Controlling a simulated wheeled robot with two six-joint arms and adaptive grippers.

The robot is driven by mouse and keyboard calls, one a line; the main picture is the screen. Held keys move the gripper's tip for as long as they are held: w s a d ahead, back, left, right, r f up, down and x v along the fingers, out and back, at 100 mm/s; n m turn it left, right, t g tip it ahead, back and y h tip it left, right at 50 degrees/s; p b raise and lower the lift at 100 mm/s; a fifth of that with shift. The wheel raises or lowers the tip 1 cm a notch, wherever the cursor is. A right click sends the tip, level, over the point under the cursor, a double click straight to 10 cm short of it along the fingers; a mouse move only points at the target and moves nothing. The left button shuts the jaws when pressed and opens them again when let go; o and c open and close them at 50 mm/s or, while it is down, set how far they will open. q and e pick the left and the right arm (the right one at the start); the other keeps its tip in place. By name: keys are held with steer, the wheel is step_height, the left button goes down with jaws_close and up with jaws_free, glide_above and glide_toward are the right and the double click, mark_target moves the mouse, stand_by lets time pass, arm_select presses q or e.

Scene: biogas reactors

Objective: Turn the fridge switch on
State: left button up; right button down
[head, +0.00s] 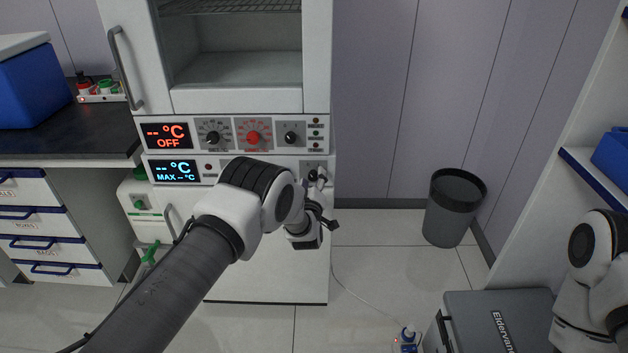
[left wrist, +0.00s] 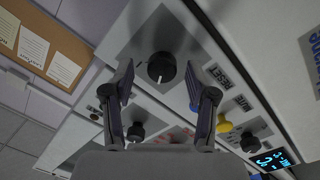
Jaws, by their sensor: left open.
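The white fridge unit (head: 265,270) has two control panels on its front. The upper one has a red display (head: 166,135) reading "--°C OFF". The lower one has a blue display (head: 175,171) reading "--°C MAX --°C". A round black switch knob (left wrist: 161,67) with a white pointer line sits on the lower panel's right end; it also shows in the head view (head: 313,175). My left gripper (head: 326,206) is open at that end. In the left wrist view, its fingers (left wrist: 159,80) stand on either side of the knob; contact cannot be told. My right gripper is out of frame.
Yellow (left wrist: 224,127) and blue (left wrist: 194,106) buttons lie close to the left gripper's fingers. A black knob (head: 291,138) is on the panel above. A dark bin (head: 452,210) and a grey case (head: 500,310) stand on the floor at right.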

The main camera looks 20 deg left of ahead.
arm_select(q)
steer(key=shift+w+a+f, duration=0.15)
steer(key=shift+w+a, duration=0.1)
steer(key=shift+w, duration=0.3)
steer(key=shift+s, duration=0.1)
steer(key=shift+c, duration=0.3)
jaws_close()
